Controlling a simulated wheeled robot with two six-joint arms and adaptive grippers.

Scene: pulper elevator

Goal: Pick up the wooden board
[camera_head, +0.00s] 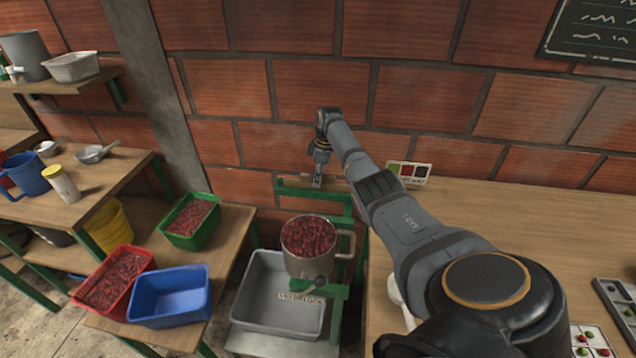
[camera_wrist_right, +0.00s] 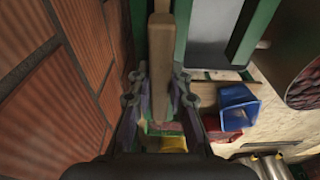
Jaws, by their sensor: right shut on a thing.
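The wooden board (camera_wrist_right: 161,48) is a narrow light-brown strip in the right wrist view, running from the top edge down between the fingers. My right gripper (camera_wrist_right: 160,88) is shut on it. In the head view my right gripper (camera_head: 320,160) is at the back by the brick wall, above the top of the green frame (camera_head: 348,222). There the board is mostly hidden, and I cannot tell whether it still touches the frame. My left gripper is not in view.
A metal pot of red cherries (camera_head: 309,237) stands at the frame, with a grey tub (camera_head: 262,285) below. Green, red and blue (camera_head: 170,295) bins are on the left table. A brick wall (camera_head: 420,95) is close behind the gripper. The right tabletop (camera_head: 510,215) has free room.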

